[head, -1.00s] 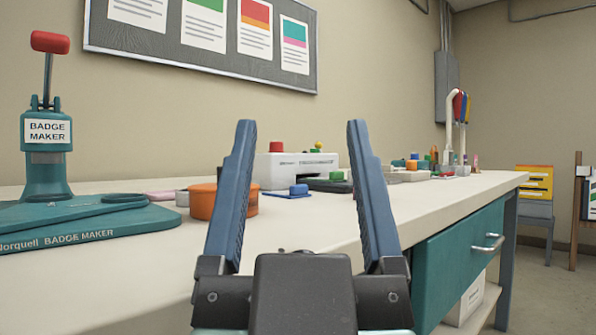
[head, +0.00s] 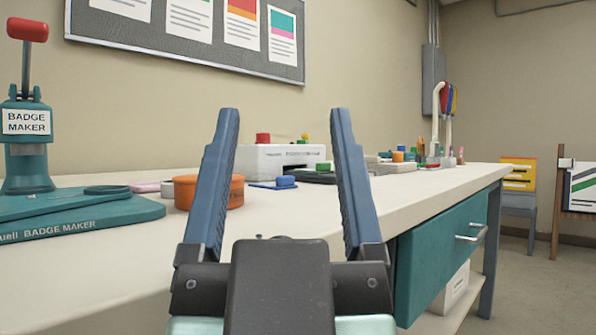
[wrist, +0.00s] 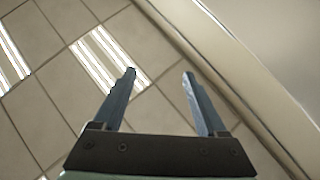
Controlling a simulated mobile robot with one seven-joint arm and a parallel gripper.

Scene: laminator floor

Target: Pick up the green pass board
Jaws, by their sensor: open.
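My gripper (head: 284,113) is open and empty, its two blue fingers pointing up in the head view in front of the workbench. The fingers also show in the wrist view (wrist: 158,72), with nothing between them. A small green piece (head: 323,167) shows on the bench beyond the fingers, by a dark flat item (head: 313,178). I cannot tell whether it is part of the green pass board. A blue piece (head: 285,181) on a flat blue board lies nearer, seen between the fingers. No green pass board can be clearly made out.
A teal badge maker (head: 27,170) stands at the left of the workbench (head: 110,262), with an orange round tin (head: 233,192) right of it. A white machine (head: 268,160) stands behind. A teal drawer (head: 440,252) fronts the bench. Open floor (head: 520,285) lies right.

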